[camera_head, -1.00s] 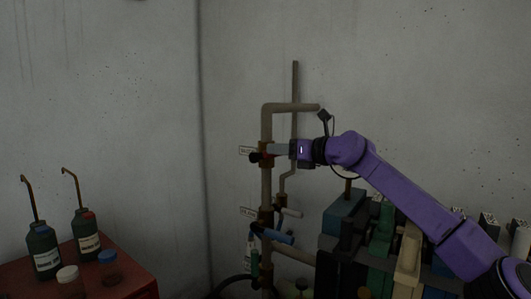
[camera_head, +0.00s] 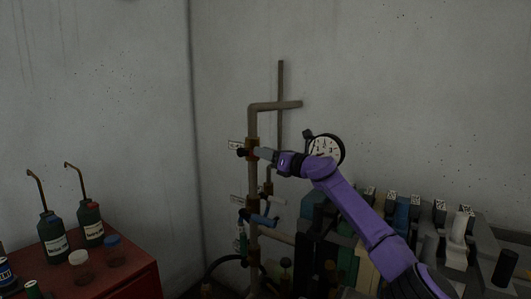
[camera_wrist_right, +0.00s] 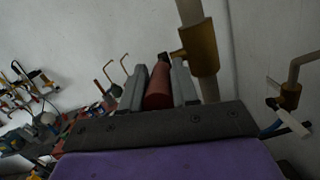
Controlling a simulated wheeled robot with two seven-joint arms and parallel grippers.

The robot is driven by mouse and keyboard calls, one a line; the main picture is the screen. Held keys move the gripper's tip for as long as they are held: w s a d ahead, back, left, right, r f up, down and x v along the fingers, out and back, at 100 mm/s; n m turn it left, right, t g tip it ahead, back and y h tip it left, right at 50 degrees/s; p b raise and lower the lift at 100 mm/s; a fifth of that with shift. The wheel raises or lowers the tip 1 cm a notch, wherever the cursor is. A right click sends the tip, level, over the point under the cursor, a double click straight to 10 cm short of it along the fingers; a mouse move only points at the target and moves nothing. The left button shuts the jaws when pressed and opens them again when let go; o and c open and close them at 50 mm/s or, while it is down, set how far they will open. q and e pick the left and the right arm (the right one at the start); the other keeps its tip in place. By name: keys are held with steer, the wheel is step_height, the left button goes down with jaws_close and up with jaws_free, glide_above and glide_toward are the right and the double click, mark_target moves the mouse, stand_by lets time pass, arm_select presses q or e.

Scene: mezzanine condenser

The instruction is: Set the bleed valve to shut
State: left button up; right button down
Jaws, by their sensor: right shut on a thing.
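The upper valve on the upright pipe has a brass body (camera_wrist_right: 201,48) and a red handle (camera_wrist_right: 158,88). I cannot read its tag (camera_head: 235,145) well enough to tell whether it is the bleed valve. My right gripper (camera_head: 259,153) reaches in from the right at this valve. In the right wrist view the handle lies between the two grey fingers of the right gripper (camera_wrist_right: 158,76), which are shut on it. The fingers hide part of the handle in the head view. My left gripper is not in view.
A blue lever (camera_head: 263,221) sits lower on the same pipe, below a second tag (camera_head: 238,199). A round gauge (camera_head: 327,149) is behind my right wrist. A red cabinet (camera_head: 125,280) with bottles stands at left. Several coloured boxes crowd the lower right.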

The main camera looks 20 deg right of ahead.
steer(key=c, duration=1.1)
jaws_free()
steer(key=shift+d+f, duration=0.1)
steer(key=shift+f, duration=0.05)
steer(key=shift+c, duration=0.2)
steer(key=shift+o, duration=1.3)
steer(key=shift+s, duration=0.1)
step_height(320, 180, up, 3)
steer(key=shift+f, duration=0.2)
steer(key=s+a+r+b, duration=0.3)
steer(key=s+r+b, duration=0.6)
steer(key=s, duration=0.4)
steer(key=shift+s+a+r, duration=0.2)
steer(key=shift+s+r, duration=0.05)
steer(key=shift+r, duration=0.5)
